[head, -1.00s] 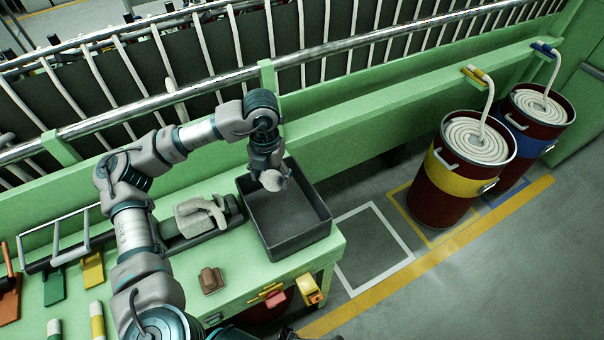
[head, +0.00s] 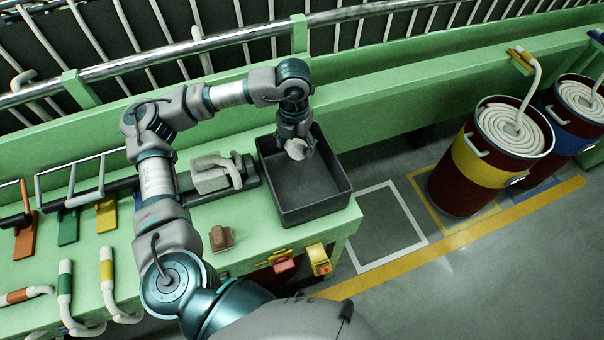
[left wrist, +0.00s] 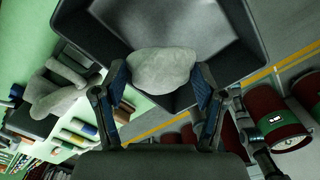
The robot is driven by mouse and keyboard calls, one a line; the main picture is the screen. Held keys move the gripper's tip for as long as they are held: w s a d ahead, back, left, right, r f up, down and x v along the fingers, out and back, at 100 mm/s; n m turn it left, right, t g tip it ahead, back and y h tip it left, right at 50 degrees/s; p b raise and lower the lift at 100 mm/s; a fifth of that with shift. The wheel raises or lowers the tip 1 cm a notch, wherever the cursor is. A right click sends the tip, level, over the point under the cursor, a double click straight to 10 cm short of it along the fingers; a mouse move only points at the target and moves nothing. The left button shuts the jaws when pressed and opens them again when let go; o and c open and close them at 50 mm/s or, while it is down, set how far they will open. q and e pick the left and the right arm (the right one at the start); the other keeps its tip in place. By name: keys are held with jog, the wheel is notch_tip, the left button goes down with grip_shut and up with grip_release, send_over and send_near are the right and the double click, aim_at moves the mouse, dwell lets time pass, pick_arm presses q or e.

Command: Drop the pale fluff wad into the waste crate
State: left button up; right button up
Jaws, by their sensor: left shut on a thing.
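The pale fluff wad (head: 297,149) is a rounded whitish lump between the fingers of my left gripper (head: 296,143). In the left wrist view the wad (left wrist: 162,70) sits between the two blue-padded fingertips (left wrist: 163,88), which are shut on it. The waste crate (head: 320,211) is a dark grey open box on the green bench's right end. The gripper and wad are over the crate's opening, near its back side. The crate's floor looks bare where I can see it. My right gripper is not in view.
Coloured tools lie farther left. Red drums with coiled white rope (head: 487,160) stand on the floor at right. A metal rail (head: 240,38) runs behind.

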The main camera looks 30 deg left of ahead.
pick_arm(q)
jog(key=shift+a, duration=0.15)
jog(key=o, duration=0.7)
jog(key=shift+a, duration=0.15)
jog(key=shift+c, duration=0.2)
jog(key=o, duration=0.4)
jog(key=shift+a, duration=0.15)
jog(key=shift+c, duration=0.2)
jog(key=shift+a+f, duration=0.1)
jog(key=shift+d, duration=0.3)
jog(key=shift+r, duration=0.35)
notch_tip(320, 180, up, 11)
jog(key=shift+a+r, duration=0.15)
jog(key=shift+a, duration=0.05)
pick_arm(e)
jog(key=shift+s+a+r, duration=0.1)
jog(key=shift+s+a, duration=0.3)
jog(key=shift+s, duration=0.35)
